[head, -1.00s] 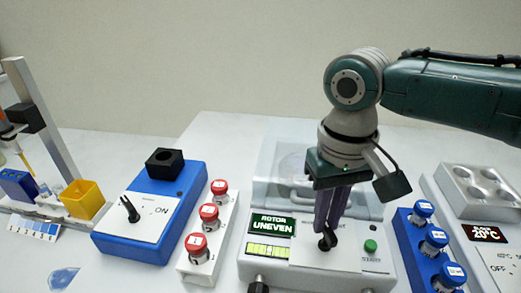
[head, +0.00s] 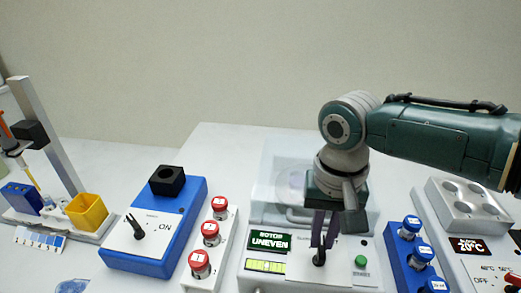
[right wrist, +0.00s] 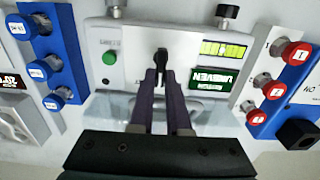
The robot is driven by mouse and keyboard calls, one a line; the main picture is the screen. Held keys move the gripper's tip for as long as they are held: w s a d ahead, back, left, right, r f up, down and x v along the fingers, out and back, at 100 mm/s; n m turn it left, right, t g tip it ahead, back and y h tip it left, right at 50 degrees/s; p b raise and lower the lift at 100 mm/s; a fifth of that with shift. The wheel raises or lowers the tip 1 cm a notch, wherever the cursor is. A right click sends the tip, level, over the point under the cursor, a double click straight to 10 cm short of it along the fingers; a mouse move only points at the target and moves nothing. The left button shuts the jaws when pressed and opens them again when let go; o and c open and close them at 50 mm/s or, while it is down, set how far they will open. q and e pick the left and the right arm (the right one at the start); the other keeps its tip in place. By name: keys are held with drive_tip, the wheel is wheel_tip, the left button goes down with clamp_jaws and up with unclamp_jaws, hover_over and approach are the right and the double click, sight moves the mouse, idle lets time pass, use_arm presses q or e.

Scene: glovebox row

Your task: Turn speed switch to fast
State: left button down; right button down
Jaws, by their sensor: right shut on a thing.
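The grey centrifuge-like machine (head: 290,275) stands right of centre, with a clear lid and a green-lit display (head: 269,240) reading "ROTOR UNEVEN". Its black switch knob (head: 319,258) sits on a white panel, left of a green button (head: 361,262). My right gripper (head: 321,246) points down from above and is shut on the black knob. The right wrist view shows both dark fingers meeting at the knob (right wrist: 160,57). The panel's speed labels are too small or hidden to read. My left gripper is not in view.
A rack of red-capped tubes (head: 212,245) and a blue box (head: 150,250) marked "ON" with a black lever stand left of the machine. A blue rack of blue-capped tubes (head: 400,258) and a 20°C block unit (head: 468,205) stand close on the right.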

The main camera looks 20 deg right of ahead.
sight(322, 240)
drive_tip(key=c, duration=0.9)
unclamp_jaws()
drive_tip(key=shift+r, duration=0.4)
wheel_tip(322, 240, up, 9)
drive_tip(key=shift+r+p, duration=0.1)
drive_tip(key=shift+p, duration=0.8)
